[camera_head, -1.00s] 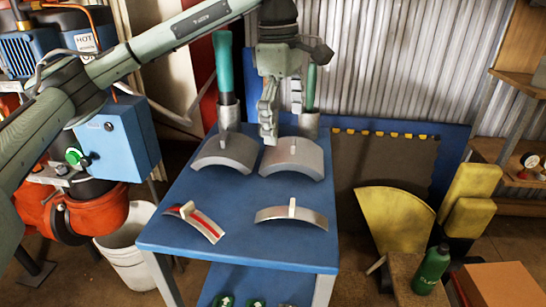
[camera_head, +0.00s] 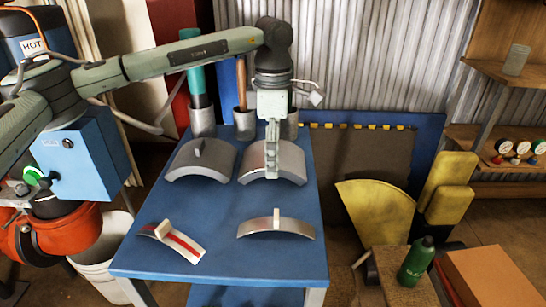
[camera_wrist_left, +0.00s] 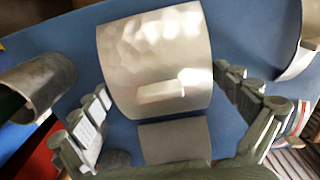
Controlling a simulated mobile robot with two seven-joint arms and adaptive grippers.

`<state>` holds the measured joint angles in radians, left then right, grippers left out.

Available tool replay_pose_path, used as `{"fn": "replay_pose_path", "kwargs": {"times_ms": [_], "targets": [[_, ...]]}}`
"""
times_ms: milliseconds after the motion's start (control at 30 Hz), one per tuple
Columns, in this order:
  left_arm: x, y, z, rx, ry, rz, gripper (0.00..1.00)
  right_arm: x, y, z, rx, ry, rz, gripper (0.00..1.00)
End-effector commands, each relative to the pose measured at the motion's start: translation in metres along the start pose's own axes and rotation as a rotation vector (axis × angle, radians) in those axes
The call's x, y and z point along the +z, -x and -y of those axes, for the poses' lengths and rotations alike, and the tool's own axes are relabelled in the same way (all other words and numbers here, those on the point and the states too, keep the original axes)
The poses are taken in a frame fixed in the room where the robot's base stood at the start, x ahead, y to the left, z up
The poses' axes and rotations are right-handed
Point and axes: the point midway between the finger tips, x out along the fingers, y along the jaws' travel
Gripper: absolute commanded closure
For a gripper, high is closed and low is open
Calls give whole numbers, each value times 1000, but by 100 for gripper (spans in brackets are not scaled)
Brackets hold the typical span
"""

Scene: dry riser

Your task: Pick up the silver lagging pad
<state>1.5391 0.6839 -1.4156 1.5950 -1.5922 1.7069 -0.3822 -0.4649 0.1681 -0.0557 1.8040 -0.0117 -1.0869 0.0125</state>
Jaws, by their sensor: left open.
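A curved, shiny silver lagging pad (camera_head: 292,168) lies at the back right of the blue table (camera_head: 215,210). In the left wrist view, this pad (camera_wrist_left: 150,45) has a dimpled metallic surface and a pale upright tab. My left gripper (camera_head: 272,176) points down over it, in front of its middle in the head view. Its fingers are open and spread to either side of the pad in the wrist view. Nothing is held, and contact cannot be told. Another silver-looking curved pad (camera_head: 256,232) lies at the front right. My right gripper is not in view.
A duller grey pad (camera_head: 215,166) lies at back left and a red-striped pad (camera_head: 183,246) at front left. Metal cups (camera_head: 202,122) with handles stand along the back edge. Bare table separates the front and back pads.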

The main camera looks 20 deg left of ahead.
Motion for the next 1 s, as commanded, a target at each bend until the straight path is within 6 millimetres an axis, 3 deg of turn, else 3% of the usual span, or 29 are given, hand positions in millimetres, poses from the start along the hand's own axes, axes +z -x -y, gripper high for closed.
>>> {"fn": "replay_pose_path", "kwargs": {"times_ms": [233, 500, 767, 1000], "targets": [[0, -2, 0, 1, 0, 1, 1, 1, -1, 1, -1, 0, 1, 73], [0, -2, 0, 1, 0, 1, 33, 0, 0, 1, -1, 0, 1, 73], [0, 2, 0, 2, 0, 1, 33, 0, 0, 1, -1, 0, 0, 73], [1, 42, -1, 4, 0, 3, 33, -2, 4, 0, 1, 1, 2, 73]]}}
